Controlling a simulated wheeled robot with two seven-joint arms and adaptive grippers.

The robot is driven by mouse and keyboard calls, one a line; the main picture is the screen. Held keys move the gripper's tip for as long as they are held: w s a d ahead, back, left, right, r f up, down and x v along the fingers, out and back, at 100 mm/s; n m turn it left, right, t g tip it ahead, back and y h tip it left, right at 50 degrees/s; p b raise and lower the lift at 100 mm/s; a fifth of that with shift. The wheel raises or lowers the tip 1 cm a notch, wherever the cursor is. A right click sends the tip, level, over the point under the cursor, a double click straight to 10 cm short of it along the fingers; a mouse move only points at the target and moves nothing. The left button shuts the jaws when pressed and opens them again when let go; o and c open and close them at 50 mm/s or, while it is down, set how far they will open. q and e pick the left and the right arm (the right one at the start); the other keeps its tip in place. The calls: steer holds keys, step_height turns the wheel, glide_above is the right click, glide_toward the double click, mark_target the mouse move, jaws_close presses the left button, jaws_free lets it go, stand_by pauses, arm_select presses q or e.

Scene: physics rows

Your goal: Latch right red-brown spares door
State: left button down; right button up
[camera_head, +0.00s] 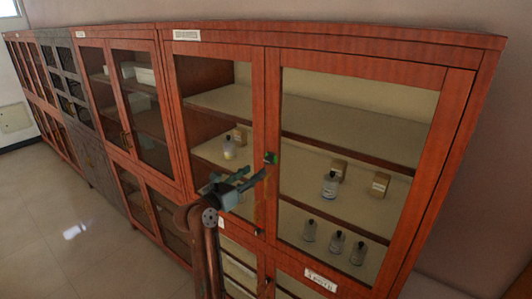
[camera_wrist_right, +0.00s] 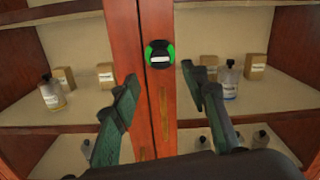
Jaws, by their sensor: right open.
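The red-brown cabinet's right upper glass door (camera_head: 456,110) stands beside its left upper glass door (camera_head: 181,110). Both look shut or nearly so; a small gap cannot be told. A round black and green latch (camera_head: 270,158) sits at the meeting stiles. In the right wrist view the latch (camera_wrist_right: 159,54) shows a white bar across its middle, lying level. My right gripper (camera_head: 255,174) is open and empty, in front of the stiles and just below the latch. In the wrist view its fingertips (camera_wrist_right: 158,76) spread to either side of the stiles, apart from the latch. My left gripper is not seen.
Small bottles (camera_head: 330,185) and boxes (camera_head: 380,185) stand on shelves behind the glass. Lower doors with a white label (camera_head: 321,281) lie beneath. More cabinets (camera_head: 75,85) line the wall to the left.

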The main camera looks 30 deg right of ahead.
mark_target(267, 162)
steer(key=p+x, duration=0.1)
steer(key=x, duration=0.3)
steer(key=p+x, duration=0.1)
steer(key=x, duration=0.1)
steer(key=shift+d+r+p, duration=0.2)
steer(key=shift+r+p, duration=0.1)
steer(key=shift+w+d+f, duration=0.15)
steer(key=shift+w+d, duration=0.15)
steer(key=shift+d, duration=0.3)
steer(key=shift+c, duration=0.5)
jaws_close()
